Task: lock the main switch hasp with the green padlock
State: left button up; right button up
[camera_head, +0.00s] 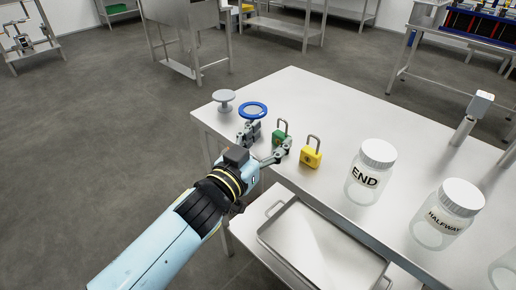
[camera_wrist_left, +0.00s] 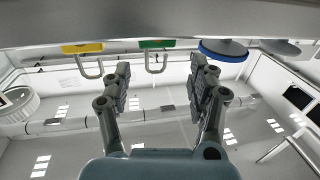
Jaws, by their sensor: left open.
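The green padlock (camera_head: 279,136) stands upright on the steel table, shackle up, partly hidden behind a finger of my left gripper. My left gripper (camera_head: 263,144) is open and empty, reaching over the table edge just in front of this padlock. In the left wrist view the scene appears upside down; the green padlock (camera_wrist_left: 157,44) shows at the top, between the lines of the two spread fingers (camera_wrist_left: 160,80), apart from them. I cannot make out the main switch hasp in either view. My right gripper is not in view.
A yellow padlock (camera_head: 311,158) stands right of the green one. A blue-rimmed disc (camera_head: 253,109) and a grey knob-shaped piece (camera_head: 223,101) are on the left. Jars marked END (camera_head: 369,172) and HALFWAY (camera_head: 447,215) stand right. A metal tray (camera_head: 283,215) lies below.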

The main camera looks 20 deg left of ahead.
aim_at(280, 133)
pick_arm(q)
jog(key=w, duration=0.4)
jog(key=shift+d+b, duration=0.3)
jog(key=shift+w+d, duration=0.1)
jog(key=shift+w, duration=0.55)
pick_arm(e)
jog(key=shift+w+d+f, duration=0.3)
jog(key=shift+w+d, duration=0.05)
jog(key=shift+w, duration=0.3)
pick_arm(q)
grip_shut()
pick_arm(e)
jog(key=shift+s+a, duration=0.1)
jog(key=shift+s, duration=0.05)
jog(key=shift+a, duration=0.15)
pick_arm(q)
jog(key=shift+r, duration=0.15)
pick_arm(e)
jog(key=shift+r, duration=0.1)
